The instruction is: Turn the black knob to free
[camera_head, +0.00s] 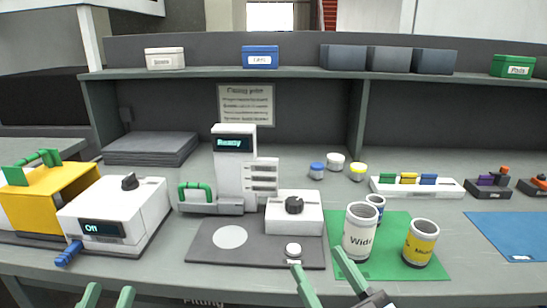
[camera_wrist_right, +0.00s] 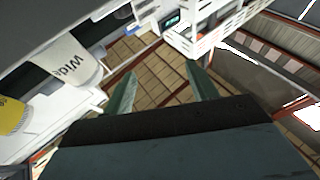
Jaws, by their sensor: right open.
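A black knob (camera_head: 294,205) sits on top of a white box (camera_head: 294,226) at the middle of the bench, beside a white machine (camera_head: 233,165) whose display reads "Ready". Another black knob (camera_head: 129,181) is on a white unit (camera_head: 118,208) at the left with a small lit display. Any markings around the knobs are too small to read. My right gripper (camera_head: 323,274) is open and empty at the bench's front, below and right of the middle knob and apart from it. Its open fingers also show in the right wrist view (camera_wrist_right: 158,85). My left gripper (camera_head: 106,297) is open at the bottom left edge.
A white "Wide" cup (camera_head: 360,232) and a yellow-labelled cup (camera_head: 420,243) stand on a green mat (camera_head: 388,272) near my right gripper. A grey plate (camera_head: 222,259) carries a white disc and a small white button (camera_head: 293,250). A yellow box (camera_head: 50,195) is at far left.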

